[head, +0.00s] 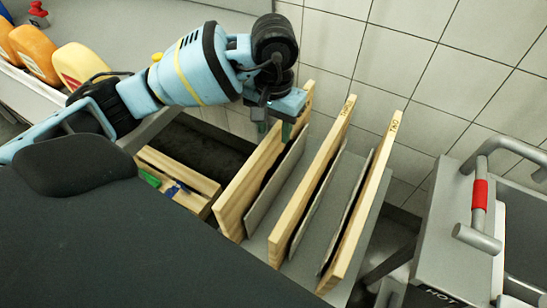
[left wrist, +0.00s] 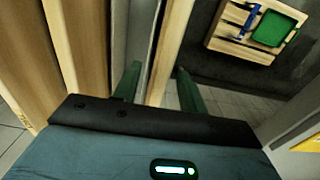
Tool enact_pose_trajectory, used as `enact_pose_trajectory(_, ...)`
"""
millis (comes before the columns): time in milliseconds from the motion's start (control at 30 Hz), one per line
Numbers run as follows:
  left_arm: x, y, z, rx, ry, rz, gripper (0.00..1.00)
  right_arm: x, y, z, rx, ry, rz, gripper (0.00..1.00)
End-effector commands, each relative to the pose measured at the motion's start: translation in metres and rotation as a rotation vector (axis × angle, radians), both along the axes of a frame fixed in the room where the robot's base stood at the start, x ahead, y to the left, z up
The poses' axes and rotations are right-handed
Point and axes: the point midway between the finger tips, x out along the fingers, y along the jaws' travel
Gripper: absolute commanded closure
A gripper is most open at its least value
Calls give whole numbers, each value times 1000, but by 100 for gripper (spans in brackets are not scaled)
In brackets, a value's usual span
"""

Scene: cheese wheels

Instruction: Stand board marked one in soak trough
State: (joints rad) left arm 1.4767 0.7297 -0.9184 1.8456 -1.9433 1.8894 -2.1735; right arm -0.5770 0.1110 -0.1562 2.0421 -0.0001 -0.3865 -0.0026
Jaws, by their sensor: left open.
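Three wooden boards stand on edge in a grey rack (head: 299,237). The right board (head: 361,218) is marked TWO; the middle board (head: 309,183) has a mark too small to read surely. The left board (head: 243,188) has its top corner behind my left gripper (head: 276,127), so its mark is hidden. In the left wrist view, my left gripper (left wrist: 157,77) has its green fingers apart, one on each side of that board's edge (left wrist: 170,48). Whether they touch it I cannot tell. My right gripper is out of view. I cannot clearly identify the soak trough.
Grey dividers stand between the boards. A wooden tray (head: 190,172) with green and blue items lies left of the rack, by a dark recess (head: 203,143). A grey unit marked HOT (head: 437,262) with a red-gripped handle stands right.

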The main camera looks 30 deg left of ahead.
Motion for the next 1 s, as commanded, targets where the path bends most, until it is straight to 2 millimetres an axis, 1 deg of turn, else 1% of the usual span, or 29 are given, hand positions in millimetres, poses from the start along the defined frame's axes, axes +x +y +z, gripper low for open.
enact_pose_trajectory(67,0,0,-3,-1,2,1,58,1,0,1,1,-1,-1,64)
enact_pose_trajectory(133,1,1,-10,-1,4,2,58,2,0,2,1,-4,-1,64)
enact_pose_trajectory(300,3,4,-35,-1,4,2,58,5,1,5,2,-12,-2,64)
enact_pose_trajectory(400,3,3,-46,-2,3,1,58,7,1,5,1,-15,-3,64)
enact_pose_trajectory(533,3,3,-51,-2,1,0,58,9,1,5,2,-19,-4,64)
enact_pose_trajectory(733,3,3,-51,-2,1,0,58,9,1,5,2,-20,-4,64)
enact_pose_trajectory(1000,3,3,-51,-2,1,0,94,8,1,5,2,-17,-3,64)
